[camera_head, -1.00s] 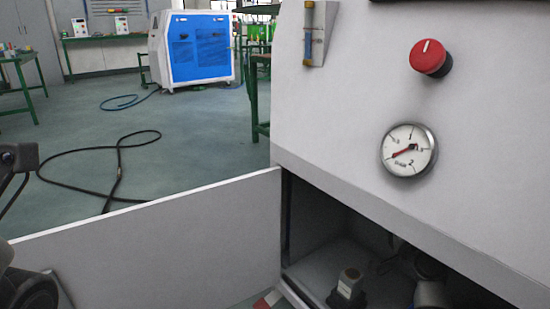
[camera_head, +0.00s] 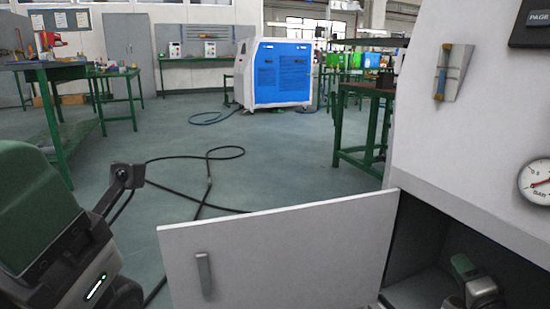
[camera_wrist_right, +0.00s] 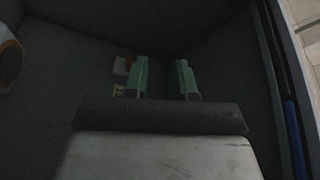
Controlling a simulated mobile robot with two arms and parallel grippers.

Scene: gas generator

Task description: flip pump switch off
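My right gripper (camera_head: 465,268) is inside the dark lower compartment of the grey cabinet (camera_head: 455,140); one green finger shows there. In the right wrist view its two green fingers (camera_wrist_right: 162,66) stand apart with nothing between them. A small pale and red box (camera_wrist_right: 122,67) with a yellow label (camera_wrist_right: 118,90) is beyond the left finger. It may be the pump switch, but the picture is too dark to tell its setting. My left arm (camera_head: 70,245) is at the lower left; its fingertips cannot be made out.
The cabinet's white door (camera_head: 290,250) stands open to the left. A pressure gauge (camera_head: 537,180) is on the cabinet front. A black hose (camera_head: 205,180) lies on the floor. Green workbenches (camera_head: 365,125) and a blue machine (camera_head: 280,75) stand behind. A round pale part (camera_wrist_right: 8,55) is at the wrist view's left edge.

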